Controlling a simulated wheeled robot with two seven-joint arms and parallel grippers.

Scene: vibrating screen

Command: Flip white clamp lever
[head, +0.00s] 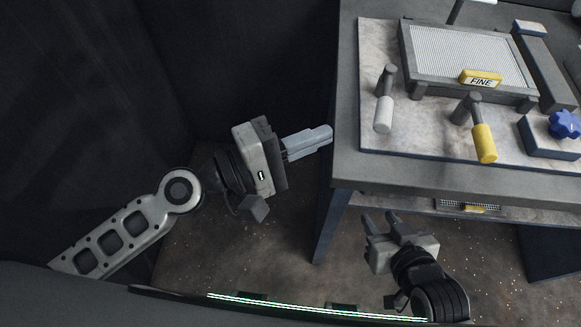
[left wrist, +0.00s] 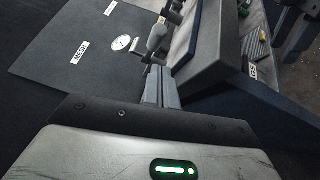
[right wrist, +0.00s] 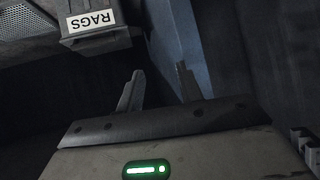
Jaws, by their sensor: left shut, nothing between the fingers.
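The white clamp lever (head: 383,113) is on the left part of the bench-top plate, its white grip pointing toward the near edge from a dark pivot. A lever handle, probably the same one, shows just beyond the fingers in the left wrist view (left wrist: 157,37). My left gripper (head: 328,135) is shut and empty, just left of the bench edge, apart from the lever, its fingers pointing right. My right gripper (head: 380,219) is open and empty, low in front of the bench; its spread fingers show in the right wrist view (right wrist: 159,83).
A yellow-gripped lever (head: 485,143) stands right of the white one, below a framed mesh screen (head: 465,55) labelled FINE. A blue star knob (head: 565,124) sits on a block at right. The bench's front edge (head: 440,180) lies between my right gripper and the levers.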

